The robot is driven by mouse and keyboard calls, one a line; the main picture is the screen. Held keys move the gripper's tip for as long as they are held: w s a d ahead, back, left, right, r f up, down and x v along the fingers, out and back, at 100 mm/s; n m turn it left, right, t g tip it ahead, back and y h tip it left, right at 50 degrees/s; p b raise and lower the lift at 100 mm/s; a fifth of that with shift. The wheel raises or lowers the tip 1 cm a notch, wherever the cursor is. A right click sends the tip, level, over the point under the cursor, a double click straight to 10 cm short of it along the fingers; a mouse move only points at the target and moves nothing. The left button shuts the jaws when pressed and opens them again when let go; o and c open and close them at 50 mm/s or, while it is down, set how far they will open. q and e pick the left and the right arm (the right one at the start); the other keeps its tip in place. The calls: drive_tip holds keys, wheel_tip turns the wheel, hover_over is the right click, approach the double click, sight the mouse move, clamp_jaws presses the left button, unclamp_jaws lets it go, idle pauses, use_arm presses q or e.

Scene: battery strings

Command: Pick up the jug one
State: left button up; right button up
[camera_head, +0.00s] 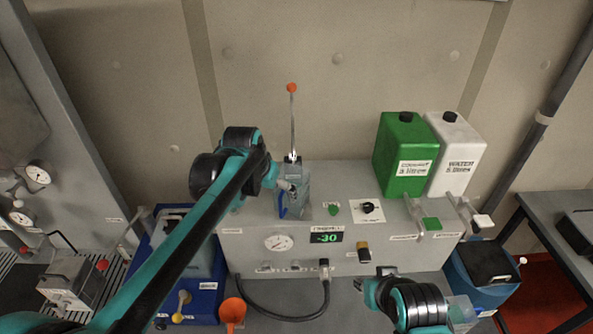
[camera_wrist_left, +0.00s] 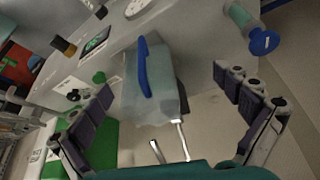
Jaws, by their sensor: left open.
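The jug (camera_head: 299,198), pale and translucent with a blue handle, stands on top of the grey console. In the left wrist view the jug (camera_wrist_left: 138,98) shows large, its blue handle towards the top. My left gripper (camera_head: 279,183) is at the jug's left side in the head view. In the left wrist view my left gripper (camera_wrist_left: 160,84) is open, with the jug between its spread fingers; I see no clear grip on it. My right arm shows at the bottom right of the head view, but its finger state is unclear.
The console (camera_head: 345,259) carries a gauge and a display. A lever with an orange knob (camera_head: 291,88) rises just behind the jug. A green container (camera_head: 392,151) and a white container (camera_head: 455,152) stand at right. An orange funnel (camera_head: 232,310) is in front.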

use_arm(q)
drive_tip(key=shift+m+g, duration=0.3)
drive_tip(key=shift+m, duration=0.1)
drive_tip(key=w+d+r+p, duration=0.1)
drive_tip(key=w+d, duration=0.1)
drive_tip(key=w+d+r+p, duration=0.1)
drive_tip(key=w+d, duration=0.1)
drive_tip(key=shift+d+r+p, duration=0.1)
drive_tip(key=shift+r+p, duration=0.2)
drive_tip(key=shift+r, duration=0.05)
drive_tip(key=x, duration=0.5)
drive_tip(key=p+x, duration=0.1)
drive_tip(key=x, duration=0.2)
drive_tip(key=shift+w+d+r, duration=0.1)
drive_tip(key=shift+w+d, duration=0.1)
drive_tip(key=shift+w, duration=0.1)
use_arm(e)
drive_tip(key=r, duration=0.5)
drive_tip(key=shift+d, duration=0.4)
use_arm(q)
drive_tip(key=shift+r, duration=0.1)
drive_tip(key=c, duration=1.9)
